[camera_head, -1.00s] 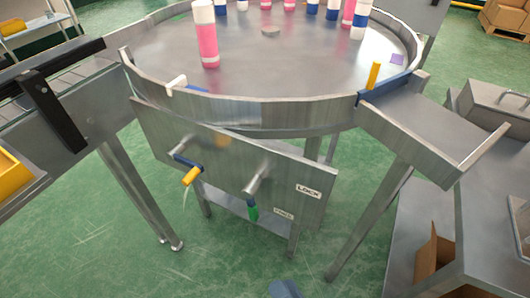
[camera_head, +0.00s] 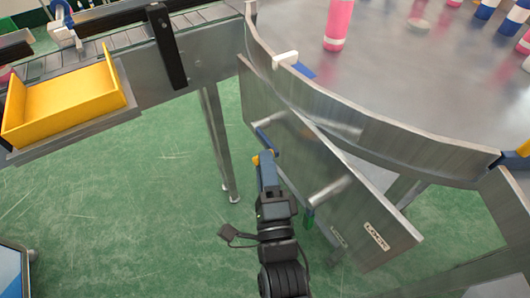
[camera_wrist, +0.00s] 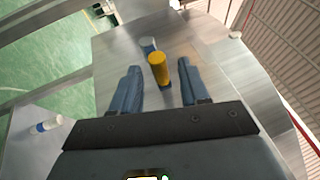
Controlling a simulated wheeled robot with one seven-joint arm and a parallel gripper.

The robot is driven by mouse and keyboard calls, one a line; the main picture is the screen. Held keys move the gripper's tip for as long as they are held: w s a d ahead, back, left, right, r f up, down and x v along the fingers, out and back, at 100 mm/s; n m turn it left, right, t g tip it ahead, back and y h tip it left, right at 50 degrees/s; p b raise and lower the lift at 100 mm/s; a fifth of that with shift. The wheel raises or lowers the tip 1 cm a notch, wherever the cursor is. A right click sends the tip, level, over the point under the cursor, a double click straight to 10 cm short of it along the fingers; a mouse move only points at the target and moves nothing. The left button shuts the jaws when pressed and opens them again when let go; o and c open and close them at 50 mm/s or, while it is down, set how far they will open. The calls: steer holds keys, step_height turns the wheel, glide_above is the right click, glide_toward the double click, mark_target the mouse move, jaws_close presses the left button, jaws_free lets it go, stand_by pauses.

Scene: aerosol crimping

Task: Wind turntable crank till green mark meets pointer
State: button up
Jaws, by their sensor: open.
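The crank has a blue arm (camera_head: 264,140) and a yellow handle (camera_head: 256,160), on the metal panel below the round turntable (camera_head: 400,75). My gripper (camera_head: 266,168) is at the handle, partly covering it. In the wrist view, the yellow handle (camera_wrist: 159,70) appears between the two blue fingers of my open gripper (camera_wrist: 160,76), with a visible gap on each side. I see no green mark on the turntable.
A yellow tray (camera_head: 68,108) and a conveyor (camera_head: 130,28) lie left. A pink can (camera_head: 337,25) and others stand on the turntable.

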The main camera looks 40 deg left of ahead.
steer(key=shift+x, duration=1.3)
steer(key=shift+c, duration=0.3)
jaws_close()
steer(key=shift+r, duration=0.1)
